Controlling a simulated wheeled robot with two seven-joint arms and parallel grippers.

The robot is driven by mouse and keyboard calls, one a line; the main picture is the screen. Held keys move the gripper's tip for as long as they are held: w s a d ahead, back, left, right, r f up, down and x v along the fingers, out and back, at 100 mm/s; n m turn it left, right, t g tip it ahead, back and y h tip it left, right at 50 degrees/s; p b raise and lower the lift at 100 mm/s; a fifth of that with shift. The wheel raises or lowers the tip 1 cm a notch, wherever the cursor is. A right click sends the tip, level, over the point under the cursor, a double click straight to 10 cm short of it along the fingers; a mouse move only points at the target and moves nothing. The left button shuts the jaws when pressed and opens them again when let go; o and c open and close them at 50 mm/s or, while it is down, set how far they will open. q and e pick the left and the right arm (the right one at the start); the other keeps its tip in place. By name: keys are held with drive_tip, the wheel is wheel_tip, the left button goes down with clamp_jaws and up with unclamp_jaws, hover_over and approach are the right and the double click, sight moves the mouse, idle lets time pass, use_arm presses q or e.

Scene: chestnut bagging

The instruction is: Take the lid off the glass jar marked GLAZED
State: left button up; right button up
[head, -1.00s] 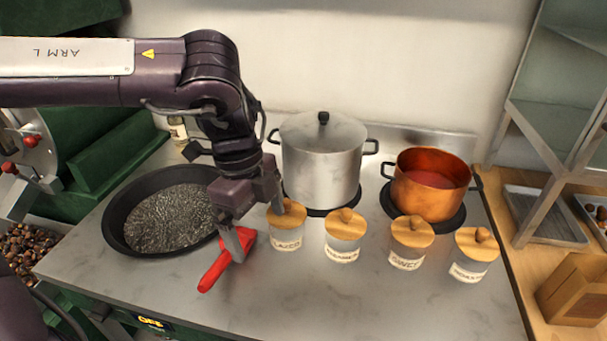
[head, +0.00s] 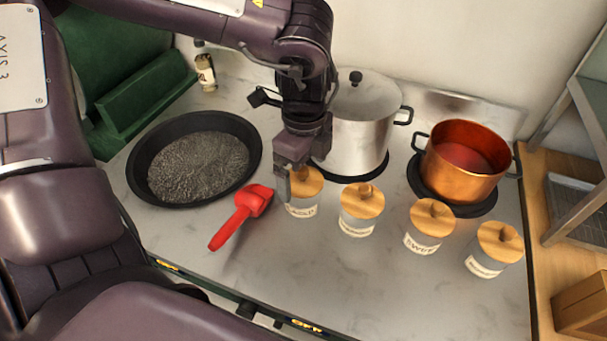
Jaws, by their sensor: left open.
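Several small glass jars with round wooden lids stand in a row on the counter. The leftmost jar (head: 301,208) has a blurred label that seems to read GLAZED; its wooden lid (head: 311,187) is on. My left gripper (head: 291,182) is open and points down at the left part of this lid, hiding some of it and its knob. I cannot tell whether the fingers touch the lid. My right gripper is not in view.
Three more lidded jars (head: 357,210) stand to the right. A steel pot (head: 355,135) and a copper pot (head: 462,165) stand behind. A black pan (head: 137,180) and a red-handled tool (head: 238,218) lie to the left. The counter's front is clear.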

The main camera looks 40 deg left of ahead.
use_arm(q)
drive_tip(key=shift+f, duration=0.4)
drive_tip(key=shift+s, duration=0.1)
drive_tip(key=shift+c, duration=0.4)
drive_tip(key=c, duration=1)
drive_tip(key=shift+r, duration=0.1)
